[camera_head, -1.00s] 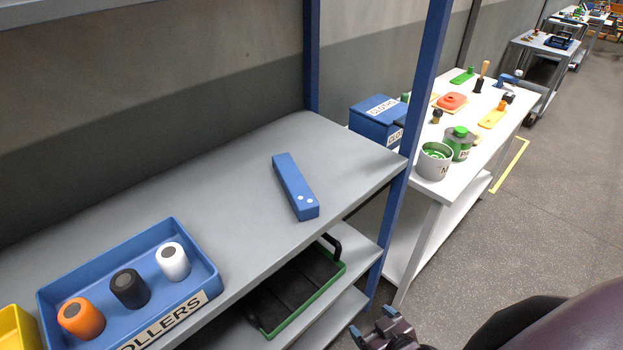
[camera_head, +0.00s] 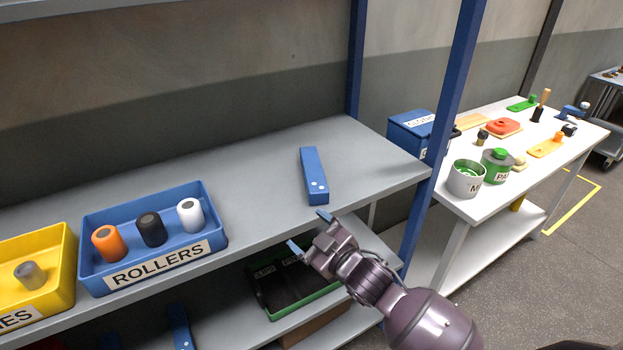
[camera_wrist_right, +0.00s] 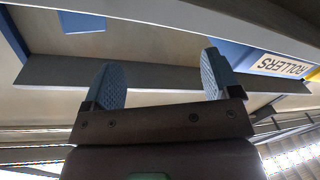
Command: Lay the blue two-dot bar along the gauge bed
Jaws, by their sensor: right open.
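A blue block, apparently the bar (camera_wrist_right: 82,22), shows at that view's upper left. I cannot make out a gauge bed. My left gripper is not in view.
A blue ROLLERS tray (camera_head: 165,258) with orange, black and white rollers stands left on the shelf, beside a yellow bin (camera_head: 62,265). A blue post (camera_head: 447,130) rises at the shelf's right end. A green-rimmed tray (camera_head: 310,296) sits below. The shelf between tray and bar is clear.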

